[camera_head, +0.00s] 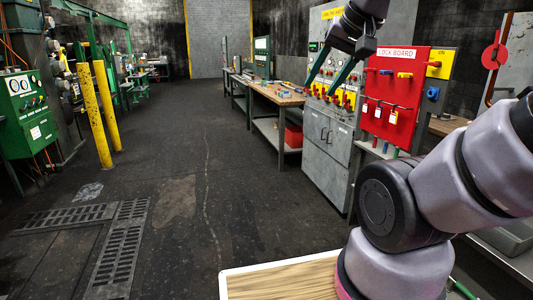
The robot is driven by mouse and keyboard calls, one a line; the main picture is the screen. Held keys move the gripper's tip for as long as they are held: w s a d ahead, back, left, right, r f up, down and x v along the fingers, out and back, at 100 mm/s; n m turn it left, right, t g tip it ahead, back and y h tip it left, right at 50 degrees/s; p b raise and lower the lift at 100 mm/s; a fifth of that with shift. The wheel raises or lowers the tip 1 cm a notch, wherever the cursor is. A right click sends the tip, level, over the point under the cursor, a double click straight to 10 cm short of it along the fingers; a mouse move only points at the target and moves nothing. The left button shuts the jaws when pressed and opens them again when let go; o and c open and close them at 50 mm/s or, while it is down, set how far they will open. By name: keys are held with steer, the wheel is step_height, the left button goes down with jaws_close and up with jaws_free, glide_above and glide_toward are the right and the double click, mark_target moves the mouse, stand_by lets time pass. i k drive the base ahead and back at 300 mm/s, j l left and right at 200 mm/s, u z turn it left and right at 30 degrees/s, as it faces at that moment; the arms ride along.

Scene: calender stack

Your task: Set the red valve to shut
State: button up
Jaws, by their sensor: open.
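A red round valve (494,57) is at the far right, beside a copper-coloured pipe and in front of a grey panel. A narrow red part rises above its disc. I cannot tell from this view whether the valve is set open or shut. My gripper (321,88) hangs in front of the grey control cabinet (325,150), left of the valve and well apart from it. Its two dark fingers are spread and point down and left, with nothing seen between them. They cover part of the cabinet's row of red and yellow switches.
A red lock board (394,98) with tags hangs between the cabinet and the valve. A yellow box (440,63) is at its right edge. A workbench (277,94) stands left of the cabinet. Yellow posts (102,115) and a green machine (27,115) stand left. The middle floor is clear.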

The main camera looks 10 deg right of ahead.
mark_target(489, 61)
steer(key=i+j+z, duration=0.15)
steer(key=i, duration=1.15)
steer(key=i+z, duration=0.7)
steer(key=z, duration=0.15)
